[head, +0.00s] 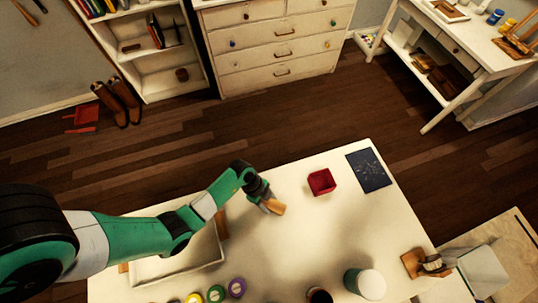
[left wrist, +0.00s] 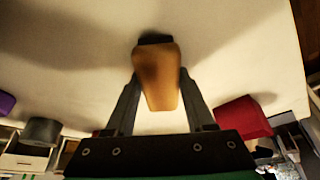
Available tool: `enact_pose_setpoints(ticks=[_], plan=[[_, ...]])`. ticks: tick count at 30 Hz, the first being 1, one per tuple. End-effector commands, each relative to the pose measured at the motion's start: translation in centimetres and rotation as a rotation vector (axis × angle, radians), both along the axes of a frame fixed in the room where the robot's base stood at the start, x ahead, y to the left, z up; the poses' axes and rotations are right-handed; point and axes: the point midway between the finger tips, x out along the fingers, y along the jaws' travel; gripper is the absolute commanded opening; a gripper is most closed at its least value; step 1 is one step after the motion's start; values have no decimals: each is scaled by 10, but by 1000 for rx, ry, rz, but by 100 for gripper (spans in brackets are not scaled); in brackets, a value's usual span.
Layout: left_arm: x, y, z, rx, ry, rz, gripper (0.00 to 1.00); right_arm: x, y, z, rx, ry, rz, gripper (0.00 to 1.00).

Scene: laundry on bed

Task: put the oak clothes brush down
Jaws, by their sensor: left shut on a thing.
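The oak clothes brush (head: 276,207) is a small tan wooden block with a dark end, the dark end showing in the left wrist view (left wrist: 158,76). My left gripper (head: 266,200) is shut on it, one finger on each side. The brush is over the white tabletop (head: 300,235), left of a red open box. I cannot tell whether it touches the surface. My right gripper is not in view.
The red box (head: 321,182) and a dark blue sheet (head: 369,170) lie to the right. A white tray (head: 190,264) is under my left arm. Round colored pots (head: 216,293) and a white-topped jar (head: 371,284) stand at the front. The table's middle is clear.

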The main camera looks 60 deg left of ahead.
Motion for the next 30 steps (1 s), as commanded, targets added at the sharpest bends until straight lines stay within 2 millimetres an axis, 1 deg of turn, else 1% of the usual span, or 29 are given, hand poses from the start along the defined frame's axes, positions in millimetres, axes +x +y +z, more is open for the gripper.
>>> enact_pose_setpoints(ticks=[5,8,9,11,12,14,23,26,30], plan=[[1,0,2,0,-2,0,0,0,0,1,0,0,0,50],[1,0,-1,0,-1,0,0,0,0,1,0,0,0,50],[1,0,-2,0,-2,1,56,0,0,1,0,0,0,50],[1,0,-1,0,-2,0,67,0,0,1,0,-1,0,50],[1,0,-1,0,-2,0,74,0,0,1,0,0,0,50],[1,0,-1,0,-2,0,84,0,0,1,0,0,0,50],[1,0,2,0,-2,0,84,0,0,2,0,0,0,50],[-1,4,15,1,-3,1,84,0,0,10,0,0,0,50],[-7,14,46,1,-5,3,84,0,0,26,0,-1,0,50]])
